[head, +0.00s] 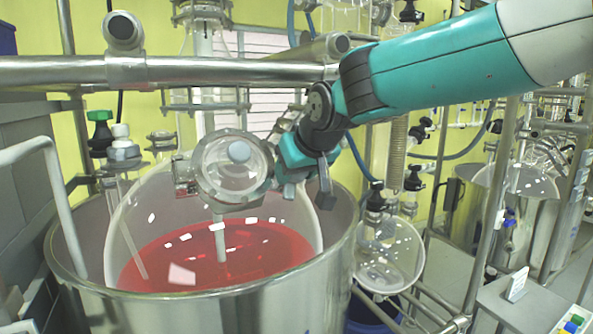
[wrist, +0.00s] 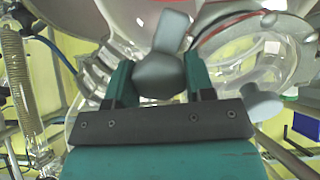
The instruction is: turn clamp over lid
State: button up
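The round glass lid (head: 222,178) sits in a metal ring on the glass reactor and has a grey knob (head: 239,152). In the wrist view the lid (wrist: 262,72) is at the right, with its knob (wrist: 262,104) below. A grey clamp (wrist: 172,32) shows in the wrist view, its rounded end between the two teal fingers. My gripper (wrist: 160,75) has a finger against each side of this end and looks shut on it. In the head view my gripper (head: 290,178) is at the right edge of the lid; the fingertips and clamp are hard to make out there.
The reactor vessel holds red liquid (head: 240,250) inside a steel tub (head: 220,310). A round glass flask (head: 388,255) hangs to the right.

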jog(key=shift+m+b, duration=0.35)
jog(key=shift+m, duration=0.15)
jog(key=m+b, duration=0.2)
jog(key=m, duration=0.1)
jog(key=shift+d+f, duration=0.1)
jog(key=shift+f, duration=0.1)
jog(key=m+b, duration=0.2)
jog(key=m, duration=0.2)
jog(key=shift+m+y, duration=0.4)
jog(key=m+b, duration=0.2)
jog(key=m, duration=0.2)
jog(key=m+b, duration=0.1)
jog(key=m, duration=0.3)
jog(key=shift+r+y, duration=0.1)
jog(key=shift+y, duration=0.2)
jog(key=shift+m, duration=0.5)
jog(key=o, duration=0.9)
jog(key=shift+s+r, duration=0.1)
jog(key=shift+r, duration=0.05)
